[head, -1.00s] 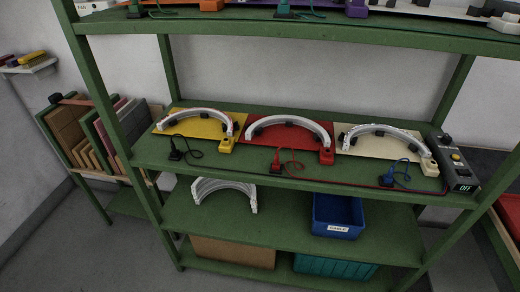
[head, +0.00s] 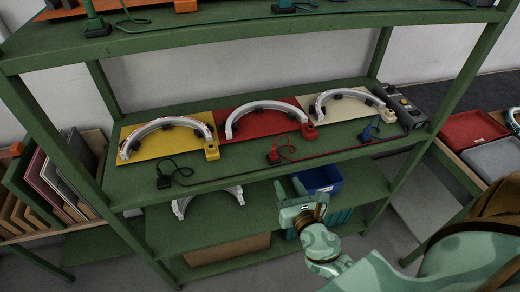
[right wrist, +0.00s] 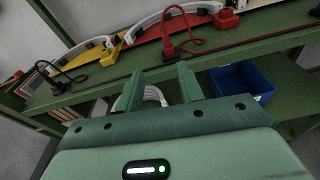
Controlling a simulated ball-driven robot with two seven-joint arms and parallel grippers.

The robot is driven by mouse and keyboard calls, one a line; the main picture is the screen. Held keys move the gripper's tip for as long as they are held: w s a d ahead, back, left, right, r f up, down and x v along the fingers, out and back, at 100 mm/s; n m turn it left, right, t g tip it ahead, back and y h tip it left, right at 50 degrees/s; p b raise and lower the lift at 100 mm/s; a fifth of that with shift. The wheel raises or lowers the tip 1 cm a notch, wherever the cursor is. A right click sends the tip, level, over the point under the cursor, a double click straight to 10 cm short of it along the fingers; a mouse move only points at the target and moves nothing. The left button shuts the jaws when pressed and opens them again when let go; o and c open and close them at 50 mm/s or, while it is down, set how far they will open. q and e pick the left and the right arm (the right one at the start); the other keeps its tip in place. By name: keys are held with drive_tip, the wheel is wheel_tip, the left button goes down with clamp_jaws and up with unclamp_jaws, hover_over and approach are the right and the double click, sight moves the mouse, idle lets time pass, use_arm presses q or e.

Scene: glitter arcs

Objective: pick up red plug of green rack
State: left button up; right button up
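The green rack (head: 119,188) fills the middle of the head view. The red plug (head: 273,156) stands near the front edge of its middle shelf, with a thin red cable, in front of the red board (head: 240,129). It also shows in the right wrist view, where the red plug (right wrist: 168,47) is above and beyond the fingers. My right gripper (head: 290,188) is open and empty, in front of the rack and lower in the picture than the plug. Its two fingers (right wrist: 160,88) are apart in the right wrist view. My left gripper is not in view.
A black plug (head: 164,181) stands left of the red one and a blue plug (head: 368,133) right. Yellow and cream boards with white arcs flank the red board. A grey control box (head: 403,104) is at the right end. A blue bin (head: 321,178) sits below.

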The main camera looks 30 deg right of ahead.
approach(275, 151)
drive_tip(key=shift+n, duration=0.4)
drive_tip(key=x, duration=0.5)
drive_tip(key=shift+w+a+f, duration=0.2)
drive_tip(key=shift+w+f, duration=0.15)
drive_tip(key=shift+f, duration=0.05)
drive_tip(key=x, duration=0.5)
drive_tip(key=shift+w+d+r, duration=0.1)
drive_tip(key=shift+d+r, duration=0.1)
drive_tip(key=shift+d, duration=0.05)
clamp_jaws()
